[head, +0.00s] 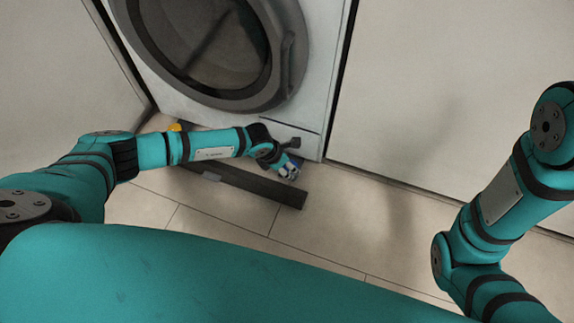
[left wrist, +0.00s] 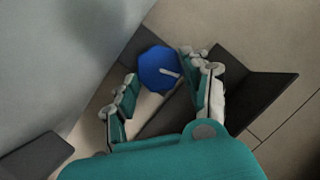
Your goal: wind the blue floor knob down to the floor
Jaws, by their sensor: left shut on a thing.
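The blue floor knob (left wrist: 153,72) shows in the left wrist view as a many-sided blue disc with a pale mark on its face. My left gripper (left wrist: 160,78) has one finger on each side of it and is shut on it. In the head view my left gripper (head: 288,170) is low at the washing machine's front right corner, close to the floor. There the knob is mostly hidden by the fingers. The gap between the knob's foot and the floor cannot be seen. My right gripper is out of view; only its arm shows at the right.
The washing machine (head: 312,60) stands above, with a round dark door. A dark plinth strip (head: 250,181) lies on the tiled floor in front, close to my left gripper. A small yellow thing (head: 174,127) is at the machine's lower left. Floor to the right is clear.

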